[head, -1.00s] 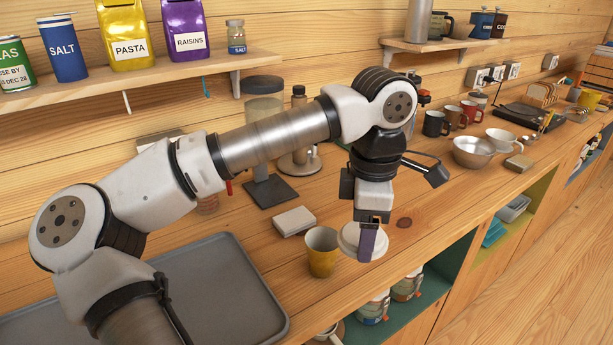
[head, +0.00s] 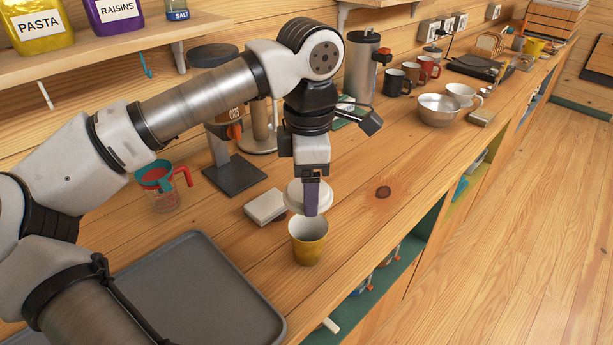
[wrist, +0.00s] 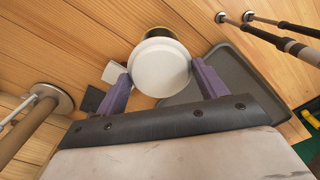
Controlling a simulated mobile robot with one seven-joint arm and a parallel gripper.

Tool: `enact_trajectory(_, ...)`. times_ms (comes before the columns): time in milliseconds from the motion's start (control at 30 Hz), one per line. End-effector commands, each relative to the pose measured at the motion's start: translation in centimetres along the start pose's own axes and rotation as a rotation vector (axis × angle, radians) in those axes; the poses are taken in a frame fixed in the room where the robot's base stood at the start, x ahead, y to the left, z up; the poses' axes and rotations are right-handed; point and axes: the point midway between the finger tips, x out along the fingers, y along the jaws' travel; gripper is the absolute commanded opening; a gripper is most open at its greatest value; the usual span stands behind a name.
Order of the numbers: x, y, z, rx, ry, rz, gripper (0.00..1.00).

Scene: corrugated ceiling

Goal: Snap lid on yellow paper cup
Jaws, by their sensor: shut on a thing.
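The yellow paper cup (head: 308,248) stands upright and open on the wooden counter. My gripper (head: 311,200) is shut on the white lid (head: 295,196) and holds it just above and behind the cup's rim in the head view. In the wrist view the lid (wrist: 160,67) sits between the two purple fingers of my gripper (wrist: 161,78), and it covers most of the cup; only part of the yellow cup (wrist: 170,36) shows past its edge. The lid appears apart from the cup; the exact gap is hard to tell.
A grey tray (head: 190,290) lies left of the cup, also in the wrist view (wrist: 235,75). A pale square block (head: 265,206), a dark-based stand (head: 235,174) and a measuring jug (head: 160,187) stand behind. The counter right of the cup is clear, with its front edge close.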

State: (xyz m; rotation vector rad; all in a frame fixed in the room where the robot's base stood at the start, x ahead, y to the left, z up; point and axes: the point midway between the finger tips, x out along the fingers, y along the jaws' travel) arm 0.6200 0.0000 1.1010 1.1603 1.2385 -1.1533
Motion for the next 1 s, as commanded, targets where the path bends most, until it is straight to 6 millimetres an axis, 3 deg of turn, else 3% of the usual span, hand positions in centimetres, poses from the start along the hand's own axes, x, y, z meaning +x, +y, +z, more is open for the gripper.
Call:
enact_trajectory(600,6.2,0.0,0.0,0.0,-0.001,0.0,0.5)
enact_trajectory(1000,6.7,0.0,0.0,0.0,-0.001,0.0,0.5)
